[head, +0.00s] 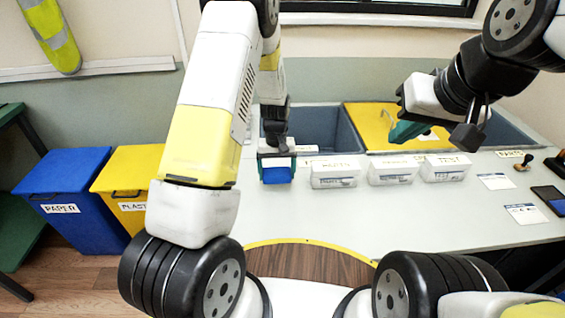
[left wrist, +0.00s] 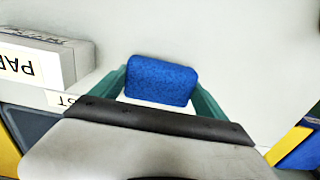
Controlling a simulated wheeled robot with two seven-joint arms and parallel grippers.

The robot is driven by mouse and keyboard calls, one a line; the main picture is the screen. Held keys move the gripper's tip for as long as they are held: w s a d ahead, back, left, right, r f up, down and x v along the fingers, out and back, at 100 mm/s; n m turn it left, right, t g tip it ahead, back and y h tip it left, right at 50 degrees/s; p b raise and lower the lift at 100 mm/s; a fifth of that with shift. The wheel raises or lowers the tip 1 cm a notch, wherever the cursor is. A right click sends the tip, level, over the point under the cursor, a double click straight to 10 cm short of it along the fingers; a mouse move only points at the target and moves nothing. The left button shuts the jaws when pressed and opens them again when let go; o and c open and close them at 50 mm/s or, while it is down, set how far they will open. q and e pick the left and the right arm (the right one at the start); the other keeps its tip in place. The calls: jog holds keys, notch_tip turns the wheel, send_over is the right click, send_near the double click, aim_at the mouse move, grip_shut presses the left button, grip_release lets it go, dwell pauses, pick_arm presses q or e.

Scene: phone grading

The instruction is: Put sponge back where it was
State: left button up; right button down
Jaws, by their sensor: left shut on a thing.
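The blue sponge (head: 277,175) is at the back left of the white table, in front of the sunken bins. My left gripper (head: 277,164) is shut on it from above. In the left wrist view the sponge (left wrist: 162,80) sits between the two green fingers (left wrist: 162,96), over the pale tabletop. I cannot tell whether it touches the table. My right gripper (head: 437,128) hangs over the yellow lid at the back right, with a green finger showing; its opening is not clear.
Labelled white boxes (head: 335,172) stand in a row right of the sponge. Behind are a grey-blue bin (head: 322,125) and a yellow lid (head: 370,122). Cards (head: 525,213), a stamp (head: 524,162) and a phone (head: 550,198) lie at the right. The middle front tabletop is clear.

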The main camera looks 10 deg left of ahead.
pick_arm(q)
jog(key=shift+w+f, duration=0.15)
jog(key=shift+f, duration=1.65)
jog(key=shift+f, duration=0.1)
jog(key=o, duration=1.2)
jog(key=shift+c, duration=0.2)
notch_tip(320, 180, up, 12)
jog(key=shift+r, duration=0.15)
notch_tip(320, 180, up, 11)
jog(key=t+h, duration=0.1)
send_over(277, 180)
jog(key=a, duration=0.1)
jog(key=s+a+r+m+t+h, duration=0.1)
jog(key=s+r+t, duration=0.1)
jog(key=s+r, duration=0.55)
jog(key=s+r+m+t, duration=0.1)
jog(key=s+r, duration=0.2)
jog(key=s, duration=0.4)
jog(key=s+a+r+t, duration=0.1)
jog(key=s+r+t, duration=0.1)
jog(key=s+r, duration=0.2)
jog(key=shift+s+r+m, duration=0.15)
jog(key=shift+s+m, duration=0.25)
jog(key=shift+s, duration=1.3)
